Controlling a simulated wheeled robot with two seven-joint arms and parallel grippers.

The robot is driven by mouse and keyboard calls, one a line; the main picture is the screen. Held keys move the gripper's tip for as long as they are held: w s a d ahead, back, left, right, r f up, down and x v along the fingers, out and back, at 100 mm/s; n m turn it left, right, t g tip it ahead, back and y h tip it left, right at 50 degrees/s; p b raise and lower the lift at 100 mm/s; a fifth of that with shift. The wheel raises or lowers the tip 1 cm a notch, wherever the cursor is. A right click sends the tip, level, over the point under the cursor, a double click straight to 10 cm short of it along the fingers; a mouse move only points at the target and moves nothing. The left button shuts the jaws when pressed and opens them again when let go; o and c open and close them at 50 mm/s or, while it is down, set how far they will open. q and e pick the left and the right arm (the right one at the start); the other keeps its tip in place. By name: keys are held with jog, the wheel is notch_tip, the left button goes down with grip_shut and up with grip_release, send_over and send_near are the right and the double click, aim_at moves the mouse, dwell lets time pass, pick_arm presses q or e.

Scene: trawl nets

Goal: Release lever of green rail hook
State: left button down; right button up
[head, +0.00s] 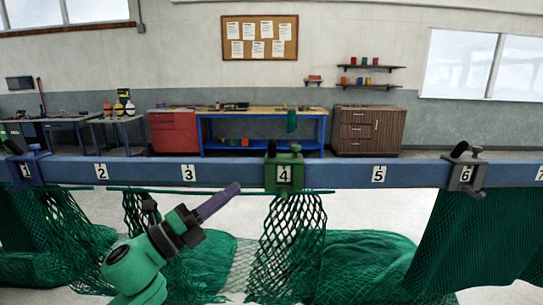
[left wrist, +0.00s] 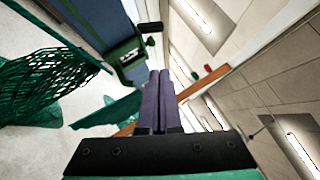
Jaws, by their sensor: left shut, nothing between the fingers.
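The green rail hook (head: 297,172) sits on the blue rail at number 4, with green net hanging below it. Its lever has a dark knob (head: 271,148) standing up above the rail. In the left wrist view the green hook (left wrist: 128,62) is ahead and left of the fingertips, and its dark lever (left wrist: 151,27) sticks out to the right. My left gripper (head: 237,186) is shut and empty, below and left of the hook, apart from it. Its purple fingers lie together in the wrist view (left wrist: 160,74). My right gripper is not in view.
The blue rail (head: 335,174) runs across the whole view. A blue hook (head: 38,163) sits at number 1 and a grey hook (head: 463,174) at number 6. Green nets (head: 370,262) hang and lie beneath. Workbenches and cabinets stand far behind.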

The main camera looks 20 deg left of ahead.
pick_arm(q)
jog(key=shift+d+r, duration=0.1)
jog(key=p, duration=0.8)
send_near(272, 148)
jog(key=s+d+x, duration=0.1)
jog(key=x, duration=0.6)
jog(key=shift+a, duration=0.15)
jog(key=shift+r, duration=0.15)
jog(key=shift+r+n+y+p, duration=0.15)
jog(key=shift+n+y+p, duration=0.15)
jog(key=shift+n+p, duration=0.1)
